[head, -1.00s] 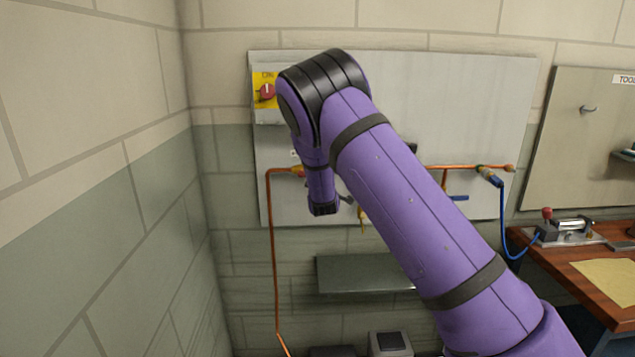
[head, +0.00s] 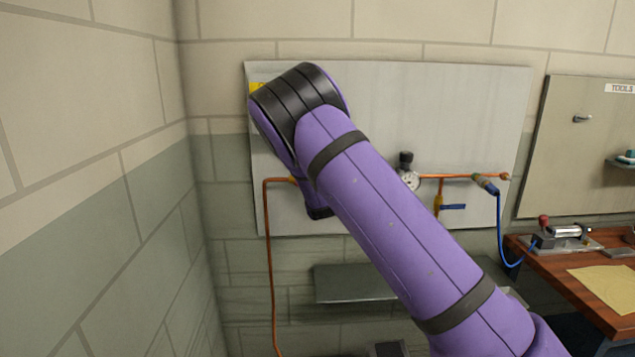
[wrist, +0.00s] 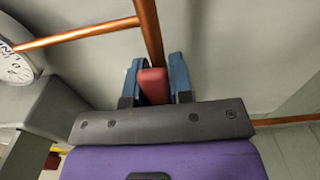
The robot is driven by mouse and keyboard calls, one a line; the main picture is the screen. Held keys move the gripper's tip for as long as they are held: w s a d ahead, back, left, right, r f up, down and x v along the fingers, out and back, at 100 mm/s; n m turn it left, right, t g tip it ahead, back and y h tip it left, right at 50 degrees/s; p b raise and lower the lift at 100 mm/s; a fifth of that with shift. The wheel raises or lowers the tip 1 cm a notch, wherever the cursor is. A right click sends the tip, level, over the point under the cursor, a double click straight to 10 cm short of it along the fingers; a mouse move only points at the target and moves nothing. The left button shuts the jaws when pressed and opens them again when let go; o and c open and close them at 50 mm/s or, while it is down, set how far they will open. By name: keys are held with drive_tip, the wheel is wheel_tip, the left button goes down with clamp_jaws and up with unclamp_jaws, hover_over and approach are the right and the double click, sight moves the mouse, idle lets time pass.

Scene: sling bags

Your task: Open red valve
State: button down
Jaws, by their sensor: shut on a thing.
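The red valve handle (wrist: 153,86) shows in the wrist view as a red block in front of an upright copper pipe (wrist: 149,28). My gripper (wrist: 154,78) has one blue finger on each side of it and is shut on it. The valve body is hidden behind the handle and my gripper's dark housing. In the head view my arm covers both the red valve and my gripper's fingers.
A grey wall panel (head: 470,105) carries copper piping (head: 450,176), a gauge (head: 408,181) and a blue-handled valve (head: 453,207). A shelf (head: 350,283) is below. A wooden bench (head: 600,300) stands at right; a wall closes off the left.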

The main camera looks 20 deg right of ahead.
drive_tip(key=c, duration=1)
unclamp_jaws()
drive_tip(key=v, duration=1.1)
